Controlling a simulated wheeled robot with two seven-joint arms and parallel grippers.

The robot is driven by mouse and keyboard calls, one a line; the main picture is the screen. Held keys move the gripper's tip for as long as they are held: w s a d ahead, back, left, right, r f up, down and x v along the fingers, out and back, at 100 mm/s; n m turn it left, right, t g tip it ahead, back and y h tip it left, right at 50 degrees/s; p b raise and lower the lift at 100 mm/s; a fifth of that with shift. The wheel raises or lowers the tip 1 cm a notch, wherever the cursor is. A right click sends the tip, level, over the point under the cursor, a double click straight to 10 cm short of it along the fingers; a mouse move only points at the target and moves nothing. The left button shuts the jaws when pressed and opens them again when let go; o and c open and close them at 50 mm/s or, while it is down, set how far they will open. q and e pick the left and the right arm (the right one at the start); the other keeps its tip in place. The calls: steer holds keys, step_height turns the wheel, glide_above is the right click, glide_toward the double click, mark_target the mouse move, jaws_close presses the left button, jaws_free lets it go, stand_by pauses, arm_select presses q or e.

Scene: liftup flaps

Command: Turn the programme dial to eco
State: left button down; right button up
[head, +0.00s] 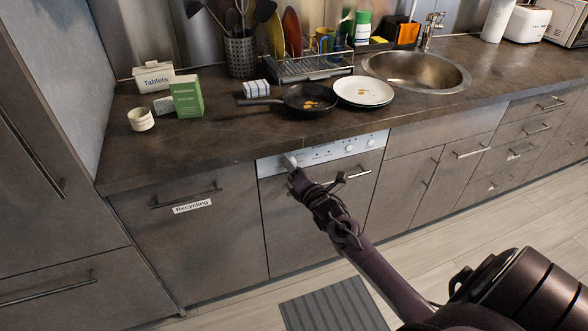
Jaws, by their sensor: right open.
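The dishwasher's white control panel (330,151) runs along the top of its dark front, just under the counter edge. A pale round programme dial (290,160) sits at the panel's left end. Its pointer and any eco mark are too small to read. My right gripper (294,172) is open, with its tips right at the dial's lower edge. I cannot tell whether they touch or surround it. My right arm comes up from the lower right and hides part of the dishwasher door. My left gripper is not in view.
Small round knobs or buttons (350,145) sit on the panel's right part. The dishwasher handle (360,174) is just below the panel, partly behind my gripper. A black pan (308,98) and white plate (363,91) stand on the counter above. A striped mat (325,308) lies on the floor.

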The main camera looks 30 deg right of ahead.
steer(key=c, duration=1)
